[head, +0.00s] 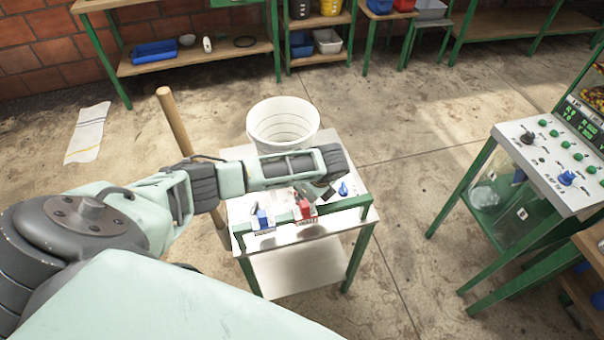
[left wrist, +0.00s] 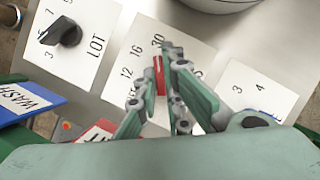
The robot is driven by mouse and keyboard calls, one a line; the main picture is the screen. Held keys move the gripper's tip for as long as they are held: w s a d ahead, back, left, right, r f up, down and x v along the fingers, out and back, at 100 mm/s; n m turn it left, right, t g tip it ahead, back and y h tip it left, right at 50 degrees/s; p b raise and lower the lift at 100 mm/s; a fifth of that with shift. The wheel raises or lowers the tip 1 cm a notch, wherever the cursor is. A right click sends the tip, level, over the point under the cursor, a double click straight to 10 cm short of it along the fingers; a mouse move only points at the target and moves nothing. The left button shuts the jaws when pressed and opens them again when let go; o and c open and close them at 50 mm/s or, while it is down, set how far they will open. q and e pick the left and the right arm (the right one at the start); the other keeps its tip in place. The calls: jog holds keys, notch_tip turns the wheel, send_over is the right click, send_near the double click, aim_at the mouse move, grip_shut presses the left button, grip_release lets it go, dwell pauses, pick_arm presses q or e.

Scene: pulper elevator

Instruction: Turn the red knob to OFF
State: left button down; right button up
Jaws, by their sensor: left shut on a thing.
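The red knob (left wrist: 159,75) sits on a white dial plate marked with 12, 16 and 30 in the left wrist view. My left gripper (left wrist: 157,88) is shut on it, with one finger on each side, and covers part of the dial. In the head view my left gripper (head: 308,193) is low over the small metal table (head: 290,271), and the arm hides much of the panel. A red piece (head: 305,209) shows just in front of the fingers. I cannot read an OFF mark. My right gripper is not in view.
Another control panel (head: 550,160) stands at the right.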

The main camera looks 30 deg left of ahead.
pick_arm(q)
jog(key=shift+r+n, duration=0.1)
jog(key=shift+n, duration=0.2)
jog(key=n+g+p, duration=0.1)
jog(key=n, duration=0.1)
jog(key=shift+w+n, duration=0.1)
jog(key=shift+n, duration=0.3)
jog(key=n+g, duration=0.1)
jog(key=n, duration=0.2)
jog(key=shift+w+n+g+h, duration=0.1)
jog(key=shift+n+g+h, duration=0.2)
jog(key=shift+n+g, duration=0.1)
jog(key=n+g+h+b, duration=0.1)
jog(key=n, duration=0.3)
jog(key=n+h, duration=0.1)
jog(key=n, duration=0.2)
jog(key=n+g+h+b, duration=0.1)
jog(key=n, duration=0.2)
jog(key=shift+w+a+b, duration=0.1)
jog(key=shift+a+b, duration=0.1)
jog(key=shift+b, duration=0.1)
jog(key=shift+n, duration=0.3)
jog(key=c, duration=1.9)
grip_release()
jog(key=shift+o, duration=0.2)
